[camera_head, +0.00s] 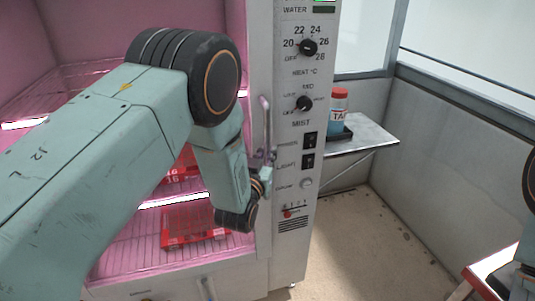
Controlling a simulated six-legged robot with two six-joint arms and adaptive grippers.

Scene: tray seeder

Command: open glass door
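A white cabinet with a pink-lit inside fills the left and middle of the head view. Its glass door (60,85) covers the front, with wire shelves showing behind it; it looks shut, though my arm hides much of it. A pale upright handle (265,118) is on the door's right edge, beside the control panel. My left gripper (264,180) is at the handle's lower end, mostly hidden by my own wrist. I cannot tell whether it touches the handle or how its fingers stand. My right arm shows only in part at the right edge, its gripper out of view.
The control panel (303,120) with knobs and switches is right of the handle. A small shelf (365,135) holds a red-capped bottle (338,108). Red trays (196,228) sit inside the cabinet. The floor (375,245) right of the cabinet is clear.

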